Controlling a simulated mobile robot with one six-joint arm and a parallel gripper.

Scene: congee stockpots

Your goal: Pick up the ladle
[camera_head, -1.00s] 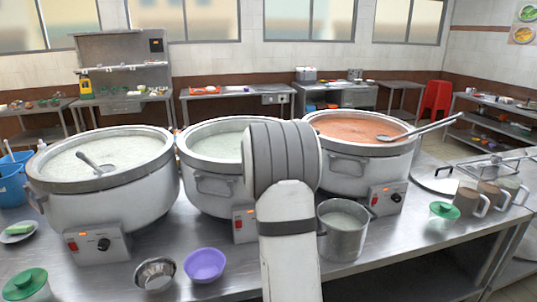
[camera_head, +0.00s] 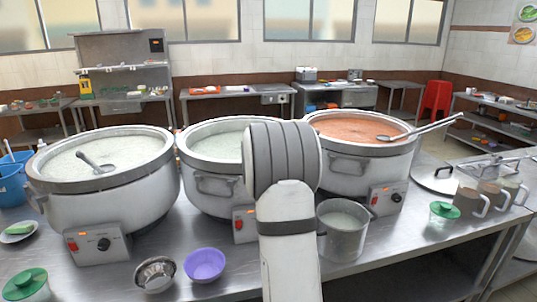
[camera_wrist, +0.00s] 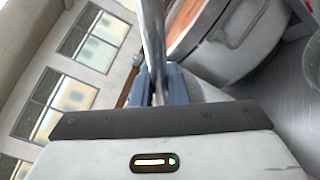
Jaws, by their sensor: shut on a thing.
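My gripper (camera_wrist: 162,88) shows in the wrist view, its blue-grey fingers shut on a shiny upright metal rod, the ladle's handle (camera_wrist: 152,35). The held ladle's bowl end is not in view. In the head view my arm hides my gripper and part of the middle pot (camera_head: 205,185). One ladle (camera_head: 97,163) lies in the white congee of the left pot (camera_head: 95,210). Another ladle (camera_head: 425,129) rests across the right pot (camera_head: 350,172), which holds orange-red congee; its handle sticks out to the right.
A small steel pot (camera_head: 342,240) stands just right of my arm. A purple bowl (camera_head: 204,265) and a steel bowl (camera_head: 155,274) sit at the counter's front. Mugs (camera_head: 487,200) and a green-lidded container (camera_head: 444,214) stand at the right. In the wrist view a large pot (camera_wrist: 235,45) is close beside the rod.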

